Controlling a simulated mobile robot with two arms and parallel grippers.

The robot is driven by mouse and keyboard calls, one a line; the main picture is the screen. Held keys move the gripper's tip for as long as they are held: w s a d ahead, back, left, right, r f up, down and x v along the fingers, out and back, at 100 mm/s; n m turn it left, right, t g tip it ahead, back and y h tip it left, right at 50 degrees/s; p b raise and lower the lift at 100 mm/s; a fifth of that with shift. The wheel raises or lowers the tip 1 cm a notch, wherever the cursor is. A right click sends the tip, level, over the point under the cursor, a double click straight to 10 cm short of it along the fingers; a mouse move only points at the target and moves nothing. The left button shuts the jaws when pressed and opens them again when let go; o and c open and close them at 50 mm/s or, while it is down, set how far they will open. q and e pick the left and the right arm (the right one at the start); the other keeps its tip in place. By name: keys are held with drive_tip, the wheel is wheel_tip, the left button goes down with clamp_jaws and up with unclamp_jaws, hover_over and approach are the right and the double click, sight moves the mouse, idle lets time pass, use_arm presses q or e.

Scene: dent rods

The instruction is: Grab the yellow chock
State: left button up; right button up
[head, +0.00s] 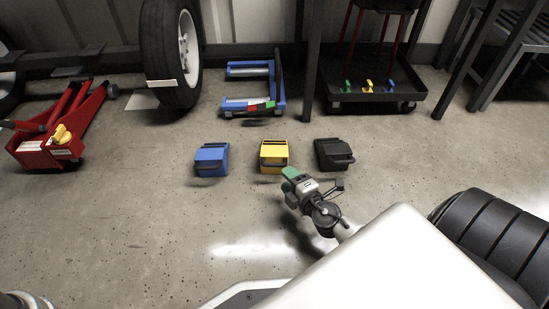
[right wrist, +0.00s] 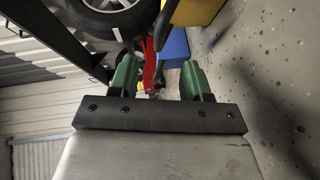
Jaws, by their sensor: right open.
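The yellow chock (head: 273,152) sits on the concrete floor, between a blue chock (head: 211,157) and a black chock (head: 334,153). Part of the yellow chock also shows at the top of the right wrist view (right wrist: 198,10), beyond the fingers and off to one side. My right gripper (head: 289,176) is just on the near side of the yellow chock, slightly to its right, apart from it. Its two green fingers (right wrist: 160,76) are spread with nothing held between them. My left gripper is not in view.
A red floor jack (head: 50,135) stands at the left. A wheel (head: 172,50), a blue frame (head: 229,91) and a black wheeled tray (head: 375,97) stand behind the chocks. The floor left of my right arm is clear.

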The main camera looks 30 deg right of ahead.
sight(274, 166)
drive_tip(key=w, duration=0.2)
drive_tip(key=w+f+b, duration=0.1)
drive_tip(key=w, duration=0.5)
drive_tip(key=shift+w+a+f, duration=0.1)
drive_tip(key=shift+a+f, duration=0.05)
clamp_jaws()
idle(0.3)
idle(0.9)
